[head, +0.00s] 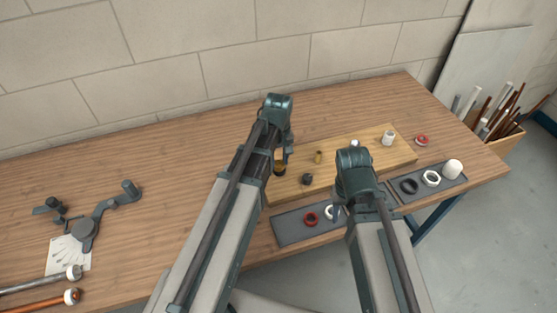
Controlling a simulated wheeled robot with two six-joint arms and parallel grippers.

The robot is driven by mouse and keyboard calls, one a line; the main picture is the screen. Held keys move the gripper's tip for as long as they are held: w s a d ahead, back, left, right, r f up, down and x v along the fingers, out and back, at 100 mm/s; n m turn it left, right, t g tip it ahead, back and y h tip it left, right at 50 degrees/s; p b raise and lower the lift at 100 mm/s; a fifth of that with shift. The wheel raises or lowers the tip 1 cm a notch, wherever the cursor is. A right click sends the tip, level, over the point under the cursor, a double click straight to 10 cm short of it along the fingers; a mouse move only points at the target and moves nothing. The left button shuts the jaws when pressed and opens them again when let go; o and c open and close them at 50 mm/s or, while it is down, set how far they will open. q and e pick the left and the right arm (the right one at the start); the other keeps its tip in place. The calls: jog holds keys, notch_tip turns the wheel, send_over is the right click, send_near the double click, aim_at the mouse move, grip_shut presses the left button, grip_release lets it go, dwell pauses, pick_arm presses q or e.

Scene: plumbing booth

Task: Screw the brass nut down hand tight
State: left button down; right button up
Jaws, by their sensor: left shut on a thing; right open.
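The brass nut (279,166) is a small gold-coloured piece at the fingertips of my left gripper (281,158), at the left end of the wooden board. My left gripper points down and is shut on it. A dark part shows just below the brass; whether the nut sits on a thread there is too small to tell. My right gripper (338,208) is open and empty, above the front edge of the board and the grey mat. Its own wrist hides part of the board.
The wooden board (350,165) carries a brass stub (318,157), a dark fitting (307,179) and white fittings (388,138). Grey mats (292,229) in front hold red, white and black rings. A clamp-like tool (100,212) and pipes (45,283) lie left. The table's back left is clear.

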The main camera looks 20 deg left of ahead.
pick_arm(q)
jog(key=shift+m, duration=0.4)
jog(key=m, duration=0.5)
jog(key=shift+d+f+m, duration=0.1)
jog(key=shift+m, duration=0.3)
pick_arm(e)
jog(key=shift+f, duration=0.1)
pick_arm(q)
jog(key=m, duration=0.6)
jog(key=shift+f, duration=0.1)
pick_arm(e)
jog(key=shift+f, duration=0.1)
pick_arm(q)
grip_release()
notch_tip(320, 180, up, 5)
jog(key=p, duration=0.4)
jog(key=shift+p, duration=0.35)
pick_arm(e)
notch_tip(320, 180, up, 5)
